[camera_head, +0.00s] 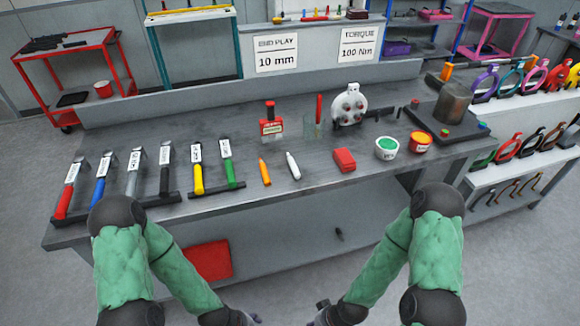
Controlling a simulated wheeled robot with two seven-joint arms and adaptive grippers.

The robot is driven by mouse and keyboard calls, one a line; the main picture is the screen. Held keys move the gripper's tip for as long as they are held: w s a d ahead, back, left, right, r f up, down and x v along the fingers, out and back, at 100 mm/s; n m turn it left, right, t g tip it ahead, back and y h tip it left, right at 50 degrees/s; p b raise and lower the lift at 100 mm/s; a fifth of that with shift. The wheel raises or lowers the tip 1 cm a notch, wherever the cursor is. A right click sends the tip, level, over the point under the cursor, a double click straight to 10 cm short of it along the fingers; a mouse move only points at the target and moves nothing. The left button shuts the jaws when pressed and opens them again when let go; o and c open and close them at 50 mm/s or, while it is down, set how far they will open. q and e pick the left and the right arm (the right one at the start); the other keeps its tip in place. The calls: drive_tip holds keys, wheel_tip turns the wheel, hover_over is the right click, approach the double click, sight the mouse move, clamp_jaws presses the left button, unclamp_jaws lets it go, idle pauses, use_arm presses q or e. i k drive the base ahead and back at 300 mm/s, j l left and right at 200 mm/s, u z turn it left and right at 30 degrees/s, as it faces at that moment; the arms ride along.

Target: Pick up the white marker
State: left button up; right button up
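The white marker (293,165) lies on the grey workbench (315,178), near its front edge and just right of an orange marker (264,171). Nothing touches the white marker. My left gripper (250,318) is at the bottom edge of the view, below and in front of the bench, and mostly cut off. My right gripper (318,314) is also low at the bottom edge, in front of the bench. Both are well away from the marker, and their fingers do not show clearly enough to tell open from shut.
Several colored-handled tools, including a green one (231,165), rest in holders left of the markers. A red block (344,160) and two small tubs, one green-topped (386,147), stand to the right.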

sight(297, 176)
drive_tip(key=z, duration=3.55)
drive_tip(key=u, duration=3.4)
drive_tip(key=i+l, duration=0.3)
drive_tip(key=l, duration=0.2)
drive_tip(key=i+l+u, duration=0.15)
drive_tip(key=l+u, duration=0.2)
drive_tip(key=i+l+u, duration=0.1)
drive_tip(key=u, duration=0.2)
drive_tip(key=l+u, duration=0.35)
drive_tip(key=i+l, duration=0.05)
drive_tip(key=l, duration=0.05)
